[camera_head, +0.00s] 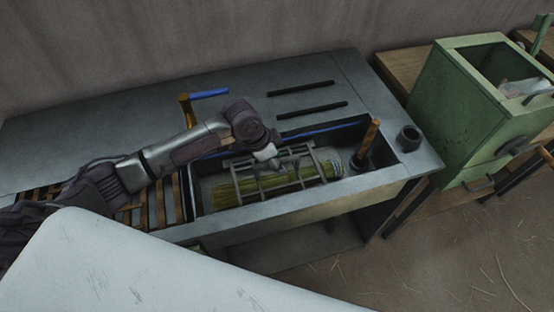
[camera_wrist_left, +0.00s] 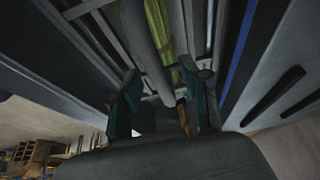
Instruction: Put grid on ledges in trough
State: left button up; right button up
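A grey metal grid (camera_head: 318,163) lies in the trough (camera_head: 375,182) of the workbench, over a bundle of green-yellow broom straw (camera_head: 240,190). Whether the grid rests on the ledges is too small to tell. My left gripper (camera_head: 265,153) is at the upper middle of the grid, pointing down. In the left wrist view, the two fingers of the left gripper (camera_wrist_left: 163,103) stand apart on either side of a thick grey bar (camera_wrist_left: 150,45), with gaps beside it. The straw (camera_wrist_left: 160,25) shows behind the bar. My right gripper is not in view.
A wooden handle (camera_head: 368,138) stands upright at the trough's right end, near a dark cup (camera_head: 409,138). A blue-handled crank (camera_head: 208,94) and two black bars (camera_head: 300,88) are on the bench behind. A green box (camera_head: 455,120) stands to the right.

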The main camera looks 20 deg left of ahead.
pick_arm(q)
jog(key=shift+f, duration=0.15)
jog(key=w+d+r+p+v, duration=0.1)
jog(key=p+v, duration=0.7)
jog(key=v, duration=1)
jog(key=shift+w+d+r+p, duration=0.2)
jog(key=shift+d+r+p, duration=0.2)
jog(key=shift+d, duration=0.1)
jog(key=shift+f, duration=0.1)
